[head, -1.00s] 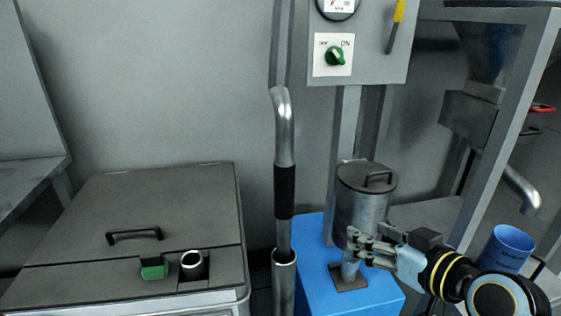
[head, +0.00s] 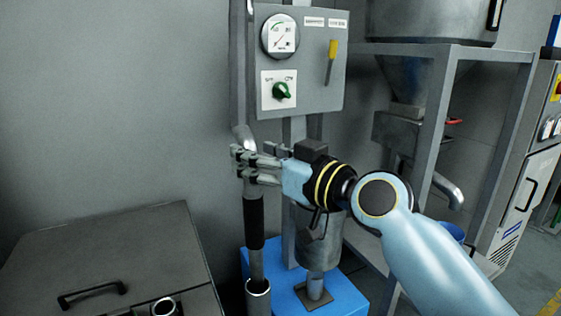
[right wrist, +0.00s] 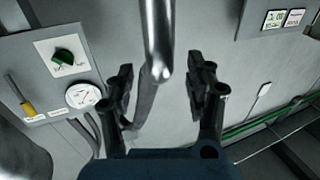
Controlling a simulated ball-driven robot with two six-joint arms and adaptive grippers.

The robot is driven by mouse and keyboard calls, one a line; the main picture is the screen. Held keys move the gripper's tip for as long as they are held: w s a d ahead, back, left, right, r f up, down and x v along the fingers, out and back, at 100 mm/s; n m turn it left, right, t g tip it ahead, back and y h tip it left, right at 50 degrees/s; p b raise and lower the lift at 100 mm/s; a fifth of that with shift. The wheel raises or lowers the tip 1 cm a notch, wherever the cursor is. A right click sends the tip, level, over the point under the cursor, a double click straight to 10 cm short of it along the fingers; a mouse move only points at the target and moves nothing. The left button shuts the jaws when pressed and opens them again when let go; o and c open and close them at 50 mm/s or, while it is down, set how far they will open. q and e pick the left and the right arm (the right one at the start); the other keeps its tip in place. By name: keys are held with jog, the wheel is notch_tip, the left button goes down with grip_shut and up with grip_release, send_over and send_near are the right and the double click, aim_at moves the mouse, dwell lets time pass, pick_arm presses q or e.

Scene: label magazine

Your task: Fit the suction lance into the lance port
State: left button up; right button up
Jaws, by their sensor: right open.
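The suction lance (head: 256,264) is a bent metal pipe with a black grip sleeve. It stands upright in a tubular holder (head: 258,297) beside the blue base. My right gripper (head: 238,165) is at the lance's upper part, just above the black sleeve, and its fingers hide part of the pipe. In the right wrist view the pipe (right wrist: 158,38) shows between the two spread fingers, with gaps on both sides. The round lance port (head: 164,307) is in the grey cabinet lid at the lower left, partly cut off by the picture edge. My left gripper is not in view.
The grey cabinet (head: 110,250) has a black handle (head: 92,294). A metal canister (head: 320,245) stands on the blue base (head: 345,293), right of the lance. A control box (head: 305,62) with gauge and green switch hangs above. A grey frame (head: 500,130) stands right.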

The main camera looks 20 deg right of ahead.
jog(key=shift+x, duration=1.35)
grip_shut()
notch_tip(320, 180, up, 31)
jog(key=p, duration=2.4)
